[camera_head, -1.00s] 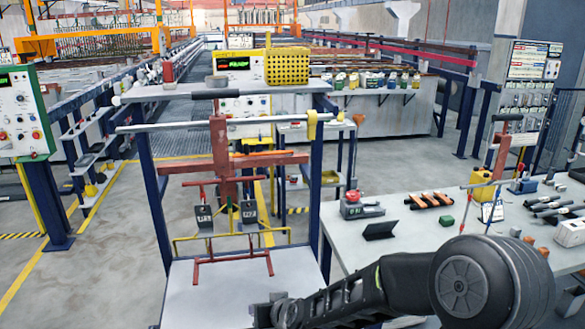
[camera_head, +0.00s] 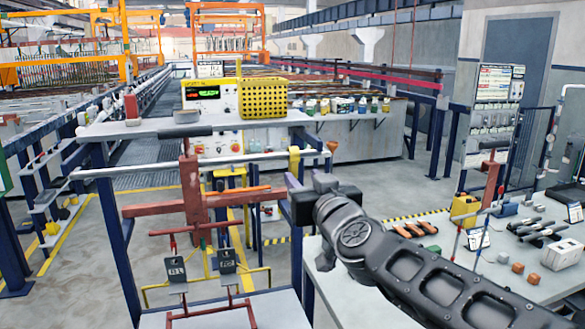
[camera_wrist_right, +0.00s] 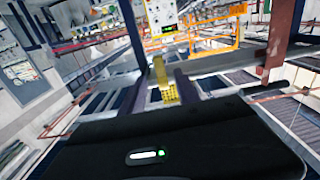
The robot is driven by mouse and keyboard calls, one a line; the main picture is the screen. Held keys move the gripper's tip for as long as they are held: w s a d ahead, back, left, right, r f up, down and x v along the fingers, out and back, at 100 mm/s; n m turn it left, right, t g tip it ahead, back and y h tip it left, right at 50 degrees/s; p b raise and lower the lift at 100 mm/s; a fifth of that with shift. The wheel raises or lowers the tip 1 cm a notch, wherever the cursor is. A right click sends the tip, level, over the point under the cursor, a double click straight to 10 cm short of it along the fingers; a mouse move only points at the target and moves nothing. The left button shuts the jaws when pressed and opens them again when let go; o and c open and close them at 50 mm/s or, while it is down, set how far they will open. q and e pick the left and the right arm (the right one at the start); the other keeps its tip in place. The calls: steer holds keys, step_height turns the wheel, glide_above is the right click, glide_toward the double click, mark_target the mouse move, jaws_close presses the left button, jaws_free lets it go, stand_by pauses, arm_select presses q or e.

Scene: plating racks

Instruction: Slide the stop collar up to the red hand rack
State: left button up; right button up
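The red hand rack (camera_head: 193,190) hangs on the pale horizontal rail (camera_head: 145,168) of a blue stand, with a black grip on top and dark tags (camera_head: 176,269) below. The yellow stop collar (camera_head: 294,160) sits near the rail's right end, with bare rail between it and the rack. My right gripper (camera_head: 291,186) is just below and in front of the collar in the head view, apparently apart from it. In the right wrist view, the open fingers (camera_wrist_right: 164,90) point towards the yellow collar (camera_wrist_right: 160,71); contact cannot be told. My left gripper is out of view.
A shelf behind the rail holds a yellow basket (camera_head: 263,98) and a control box (camera_head: 210,95). The stand's blue post (camera_head: 117,230) is at left.

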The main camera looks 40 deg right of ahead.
mark_target(295, 169)
steer(key=x, duration=0.7)
steer(key=shift+w+d, duration=0.1)
steer(key=shift+w, duration=0.25)
jaws_close()
stand_by(1.1)
